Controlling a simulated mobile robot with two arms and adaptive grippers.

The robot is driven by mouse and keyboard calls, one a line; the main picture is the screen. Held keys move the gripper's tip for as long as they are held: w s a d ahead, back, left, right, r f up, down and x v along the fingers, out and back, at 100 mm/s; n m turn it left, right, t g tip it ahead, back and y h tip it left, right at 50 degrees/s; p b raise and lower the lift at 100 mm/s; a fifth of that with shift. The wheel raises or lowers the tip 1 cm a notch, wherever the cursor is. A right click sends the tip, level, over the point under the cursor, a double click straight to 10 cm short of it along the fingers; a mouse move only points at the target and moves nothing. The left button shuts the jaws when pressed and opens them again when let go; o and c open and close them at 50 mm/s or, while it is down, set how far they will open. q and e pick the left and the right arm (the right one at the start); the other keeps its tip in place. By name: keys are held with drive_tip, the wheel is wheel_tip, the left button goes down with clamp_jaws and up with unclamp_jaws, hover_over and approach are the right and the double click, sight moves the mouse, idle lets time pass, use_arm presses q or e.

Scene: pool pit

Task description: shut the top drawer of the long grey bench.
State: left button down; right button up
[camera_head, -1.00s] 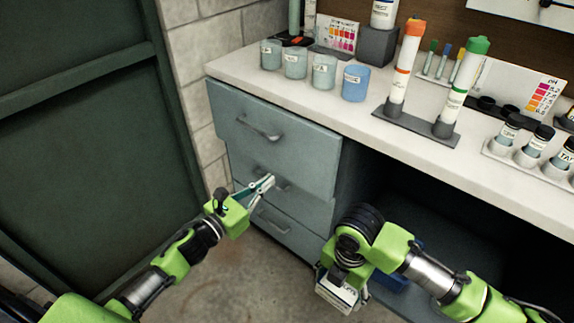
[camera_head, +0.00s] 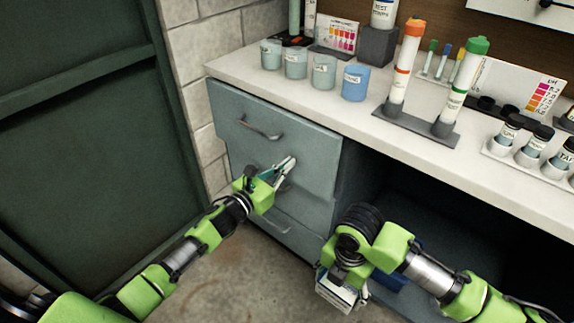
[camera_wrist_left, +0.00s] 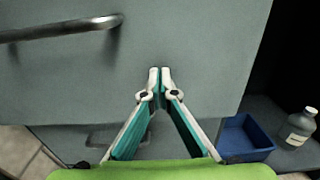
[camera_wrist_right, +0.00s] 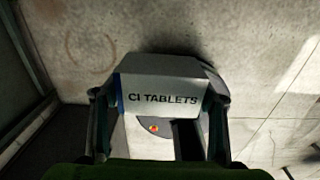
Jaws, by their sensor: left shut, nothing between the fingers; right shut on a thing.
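The long grey bench (camera_head: 300,107) has a white top and a stack of grey drawers at its left end. The top drawer (camera_head: 235,105) has a curved bar handle (camera_head: 260,130); its front appears to stand out past the drawer below. My left gripper (camera_head: 291,160) is shut and empty, its tips at the lower right of that front. In the left wrist view the tips (camera_wrist_left: 160,70) point at the drawer panel (camera_wrist_left: 200,50), right of the handle (camera_wrist_left: 60,29); I cannot tell if they touch. My right gripper is shut on a white box labelled "Cl TABLETS" (camera_wrist_right: 162,95), low before the bench.
Cups (camera_head: 324,72), capped tubes (camera_head: 405,60) and a rack of bottles (camera_head: 528,150) stand on the bench top. A dark green panel (camera_head: 80,150) is at the left. A blue bin (camera_wrist_left: 243,140) and a bottle (camera_wrist_left: 300,127) sit in the open bay right of the drawers.

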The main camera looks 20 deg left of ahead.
sight(296, 156)
use_arm(q)
drive_tip(key=b+x, duration=0.2)
drive_tip(key=x, duration=0.2)
drive_tip(key=shift+f, duration=0.15)
use_arm(e)
wheel_tip(296, 156, down, 2)
drive_tip(key=shift+f, duration=0.2)
use_arm(q)
drive_tip(key=shift+w, duration=0.25)
drive_tip(key=shift+r, duration=0.35)
use_arm(e)
drive_tip(key=shift+s+a, duration=0.1)
drive_tip(key=shift+s, duration=0.05)
use_arm(q)
drive_tip(key=shift+r, duration=0.1)
drive_tip(key=shift+a, duration=0.1)
